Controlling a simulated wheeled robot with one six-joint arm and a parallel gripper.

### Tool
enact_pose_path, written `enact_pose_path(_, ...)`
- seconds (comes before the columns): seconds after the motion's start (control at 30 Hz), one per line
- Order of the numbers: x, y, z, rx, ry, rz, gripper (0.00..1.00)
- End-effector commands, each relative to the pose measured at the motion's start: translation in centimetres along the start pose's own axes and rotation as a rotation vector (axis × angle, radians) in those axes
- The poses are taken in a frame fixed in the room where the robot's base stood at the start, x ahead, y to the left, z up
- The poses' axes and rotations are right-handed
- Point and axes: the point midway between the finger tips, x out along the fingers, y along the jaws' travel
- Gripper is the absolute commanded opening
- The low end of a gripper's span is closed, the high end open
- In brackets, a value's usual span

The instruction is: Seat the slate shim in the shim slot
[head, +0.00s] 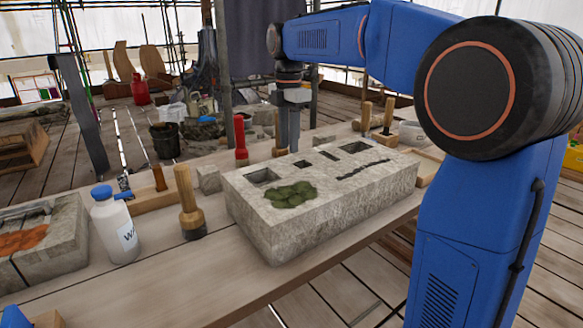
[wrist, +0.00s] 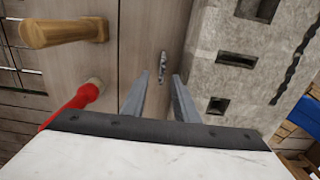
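The stone block (head: 325,215) on the bench has several openings in its top. A narrow one, which looks like the shim slot (head: 328,155), shows also in the wrist view (wrist: 237,60). In the wrist view a small, thin grey piece (wrist: 163,66) lies on the bench beside the block; it may be the slate shim, but its detail is too small to be sure. My gripper (wrist: 161,82) is open, pointing down, with that piece showing between and just beyond its fingertips. In the head view my gripper (head: 288,140) is behind the block, which may hide the piece there.
A red-handled tool (head: 240,140) stands close to my gripper, left of it. A wooden mallet (head: 188,203) and a white bottle (head: 115,225) stand left of the block. Green moss (head: 290,194) lies on the block's top. The bench's front strip (head: 190,290) is clear.

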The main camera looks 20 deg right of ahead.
Motion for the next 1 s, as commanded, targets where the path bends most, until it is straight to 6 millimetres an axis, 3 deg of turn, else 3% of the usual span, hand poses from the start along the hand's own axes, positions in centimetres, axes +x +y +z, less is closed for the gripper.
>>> enact_pose_path(0.4, 4.7, -0.4, 0.6, 0.001, 0.000, 0.000, 0.27)
enact_pose_path(0.7, 5.1, -0.4, 0.6, 0.001, 0.000, 0.001, 0.27)
enact_pose_path(0.73, 5.1, -0.4, 0.6, 0.001, 0.000, 0.001, 0.25)
enact_pose_path(0.83, 5.1, -0.4, 0.6, 0.001, 0.000, 0.001, 0.01)
enact_pose_path(1.0, 5.1, -0.4, 0.6, 0.001, 0.000, 0.001, 0.00)
